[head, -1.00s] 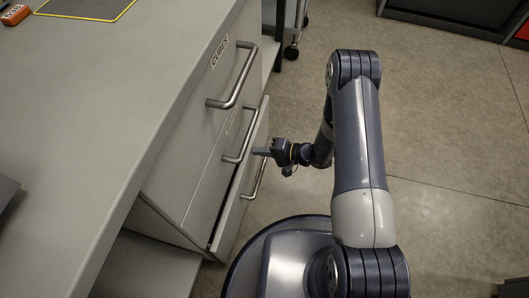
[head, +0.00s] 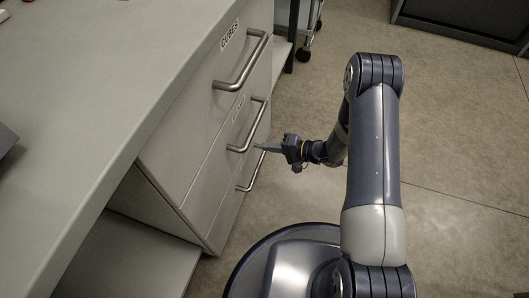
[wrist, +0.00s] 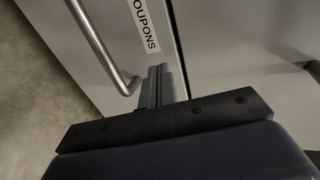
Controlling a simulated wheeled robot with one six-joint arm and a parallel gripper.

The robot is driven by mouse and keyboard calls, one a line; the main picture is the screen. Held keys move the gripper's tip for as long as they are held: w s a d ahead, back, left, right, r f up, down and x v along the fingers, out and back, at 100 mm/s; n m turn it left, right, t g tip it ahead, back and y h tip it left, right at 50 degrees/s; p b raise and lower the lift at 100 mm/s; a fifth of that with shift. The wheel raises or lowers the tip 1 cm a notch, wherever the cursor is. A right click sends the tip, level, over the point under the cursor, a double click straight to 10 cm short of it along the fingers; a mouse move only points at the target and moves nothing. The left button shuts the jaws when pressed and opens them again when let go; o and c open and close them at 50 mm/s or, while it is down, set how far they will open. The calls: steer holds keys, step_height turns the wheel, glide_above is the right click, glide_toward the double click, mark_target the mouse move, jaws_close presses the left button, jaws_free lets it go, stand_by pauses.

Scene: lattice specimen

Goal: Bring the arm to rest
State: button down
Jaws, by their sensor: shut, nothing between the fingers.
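My arm (head: 375,150) reaches from my base, bent down at the elbow, with its wrist beside the drawer fronts. My gripper (head: 260,146) is shut and empty. Its fingers point left at the drawer unit, close to the handle of the middle drawer (head: 249,125). In the wrist view the closed fingers (wrist: 160,80) lie over a grey drawer front, beside a bar handle (wrist: 98,42) and a label (wrist: 146,22) reading "OUPONS", its first letter cut off. I cannot tell whether the fingertips touch the front.
The top drawer (head: 205,105) is labelled CUBES and looks shut. The bottom drawer's handle (head: 252,172) is just below my gripper. The grey worktop (head: 90,110) fills the left. Open floor (head: 455,130) lies right of my arm. A wheeled cart (head: 305,40) stands behind.

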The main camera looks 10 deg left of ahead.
steer(key=p+v, duration=0.2)
steer(key=v, duration=0.7)
steer(key=shift+d, duration=0.3)
steer(key=shift+a, duration=0.1)
